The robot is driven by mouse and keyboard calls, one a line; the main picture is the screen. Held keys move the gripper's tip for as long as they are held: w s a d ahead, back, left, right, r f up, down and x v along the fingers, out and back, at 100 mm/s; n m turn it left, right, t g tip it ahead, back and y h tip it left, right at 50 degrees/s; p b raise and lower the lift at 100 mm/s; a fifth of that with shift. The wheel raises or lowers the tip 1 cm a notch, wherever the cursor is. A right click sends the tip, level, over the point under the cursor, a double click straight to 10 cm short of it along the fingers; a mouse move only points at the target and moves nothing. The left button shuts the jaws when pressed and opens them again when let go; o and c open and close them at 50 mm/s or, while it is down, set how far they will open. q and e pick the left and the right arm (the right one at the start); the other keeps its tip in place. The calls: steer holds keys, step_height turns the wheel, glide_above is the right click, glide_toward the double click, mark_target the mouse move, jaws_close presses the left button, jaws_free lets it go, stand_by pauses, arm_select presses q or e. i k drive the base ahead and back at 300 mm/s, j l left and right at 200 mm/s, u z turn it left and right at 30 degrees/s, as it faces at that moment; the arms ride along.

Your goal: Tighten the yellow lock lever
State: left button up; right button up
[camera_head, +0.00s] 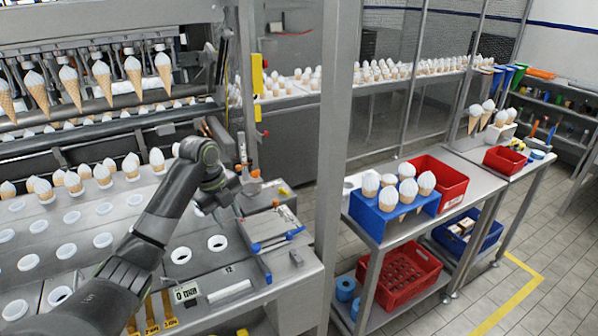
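A tall yellow piece (257,75) is fixed to the side of the machine frame, with a smaller yellow piece (257,112) just below it. I cannot tell which of the yellow parts is the lock lever. My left gripper (226,192) is over the right end of the cone machine's deck, below and left of these yellow pieces and apart from them in the picture. Its fingers are small and dark, so I cannot tell whether they are open or shut. My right gripper is not in view.
Ice cream cones hang in a row (102,80) above the machine's perforated deck (110,235). A blue-handled tool (278,240) lies on the deck's right side. A grey post (335,160) stands between the machine and a side table with a blue cone holder (375,218) and red bin (440,180).

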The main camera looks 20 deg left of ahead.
mark_target(282, 189)
steer(key=i, duration=0.95)
